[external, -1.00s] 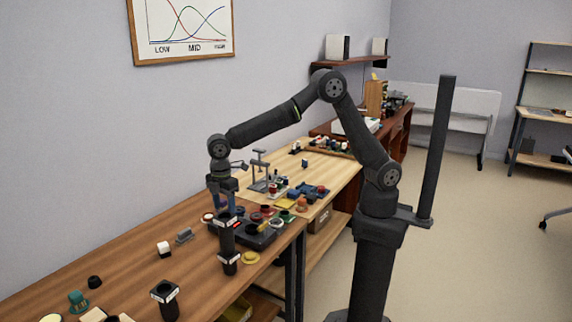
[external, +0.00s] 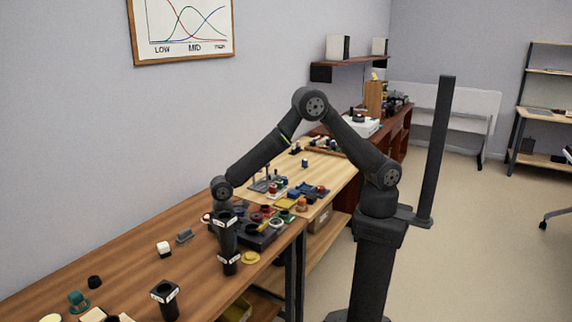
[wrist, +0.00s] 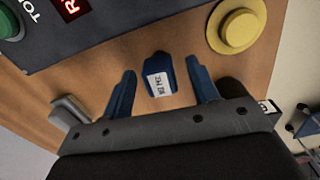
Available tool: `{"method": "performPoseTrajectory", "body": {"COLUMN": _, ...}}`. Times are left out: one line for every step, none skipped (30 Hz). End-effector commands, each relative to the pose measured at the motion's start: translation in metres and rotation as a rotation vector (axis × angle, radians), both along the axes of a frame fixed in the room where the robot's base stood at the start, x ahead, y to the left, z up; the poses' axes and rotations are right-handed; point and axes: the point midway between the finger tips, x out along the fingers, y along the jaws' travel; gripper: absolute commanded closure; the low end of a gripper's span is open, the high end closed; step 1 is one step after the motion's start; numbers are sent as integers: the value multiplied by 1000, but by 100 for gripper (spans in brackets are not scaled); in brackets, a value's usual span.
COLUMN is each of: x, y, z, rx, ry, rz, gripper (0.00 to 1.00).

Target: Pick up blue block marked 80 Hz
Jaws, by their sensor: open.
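The blue block (wrist: 158,75) stands on the wooden bench in the wrist view. Its white label (wrist: 158,85) bears small sideways print that looks like 80 Hz. My gripper (wrist: 161,70) is open, with one blue finger on each side of the block and a visible gap to both. Nothing is held. In the external view my wrist is low over the bench, and black cylinders in front hide the fingers and the block.
A yellow round cap (wrist: 238,28) lies beyond the right finger. A dark panel (wrist: 80,30) with a green button is at the upper left. A grey piece (wrist: 68,110) lies left of my gripper. Black labelled cylinders (external: 227,238) stand in front of my wrist.

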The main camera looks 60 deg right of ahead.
Motion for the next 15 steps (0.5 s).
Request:
{"method": "performPoseTrajectory", "body": {"x": -1, "y": -1, "z": -9, "rx": -3, "ry": 1, "rz": 0, "gripper": 45}}
{"method": "performPoseTrajectory", "body": {"x": -1, "y": 0, "z": -12, "rx": -3, "ry": 0, "rz": 0, "gripper": 45}}
{"method": "performPoseTrajectory", "body": {"x": 0, "y": 0, "z": -16, "rx": -2, "ry": -1, "rz": -1, "gripper": 45}}
{"method": "performPoseTrajectory", "body": {"x": 0, "y": 0, "z": -17, "rx": -2, "ry": -2, "rz": -1, "gripper": 45}}
{"method": "performPoseTrajectory", "body": {"x": 0, "y": 0, "z": -18, "rx": -2, "ry": -2, "rz": -1, "gripper": 45}}
{"method": "performPoseTrajectory", "body": {"x": 0, "y": 0, "z": -18, "rx": -1, "ry": -2, "rz": -1, "gripper": 45}}
{"method": "performPoseTrajectory", "body": {"x": 0, "y": 0, "z": -18, "rx": -1, "ry": -2, "rz": -1, "gripper": 45}}
{"method": "performPoseTrajectory", "body": {"x": 0, "y": 0, "z": -18, "rx": -1, "ry": -3, "rz": -1, "gripper": 45}}
{"method": "performPoseTrajectory", "body": {"x": 0, "y": 0, "z": -18, "rx": -1, "ry": -3, "rz": -1, "gripper": 45}}
{"method": "performPoseTrajectory", "body": {"x": 0, "y": 0, "z": -18, "rx": -1, "ry": -2, "rz": -1, "gripper": 45}}
{"method": "performPoseTrajectory", "body": {"x": 0, "y": 0, "z": -18, "rx": -1, "ry": -2, "rz": -1, "gripper": 51}}
{"method": "performPoseTrajectory", "body": {"x": 0, "y": 0, "z": -18, "rx": -1, "ry": -2, "rz": -1, "gripper": 59}}
{"method": "performPoseTrajectory", "body": {"x": 0, "y": 0, "z": -18, "rx": -1, "ry": -2, "rz": -1, "gripper": 65}}
{"method": "performPoseTrajectory", "body": {"x": 0, "y": 0, "z": -18, "rx": -1, "ry": -2, "rz": -1, "gripper": 71}}
{"method": "performPoseTrajectory", "body": {"x": 0, "y": 0, "z": -18, "rx": -1, "ry": -2, "rz": -1, "gripper": 79}}
